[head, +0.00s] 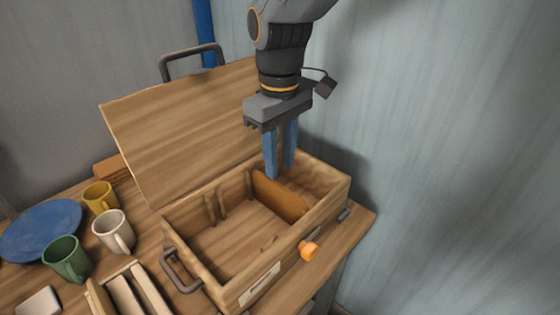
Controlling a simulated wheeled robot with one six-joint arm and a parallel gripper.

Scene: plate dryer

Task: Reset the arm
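My gripper (280,170) hangs pointing down over the back of the open wooden box (205,265). Its two blue fingers are apart, with a gap between them. The fingertips are close to the top edge of a brown, plate-like piece (280,197) standing in the box. I see nothing clearly held between them, and I cannot tell whether they touch that piece. The box's lid (185,125) is raised and leans back, with a dark handle (190,55) at its top.
A blue plate (40,230), yellow mug (100,197), white mug (113,232) and green mug (67,260) are on the table left of the box. A small wooden rack (130,295) is in front. An orange knob (309,250) sticks out of the box. A wall (450,130) rises at right.

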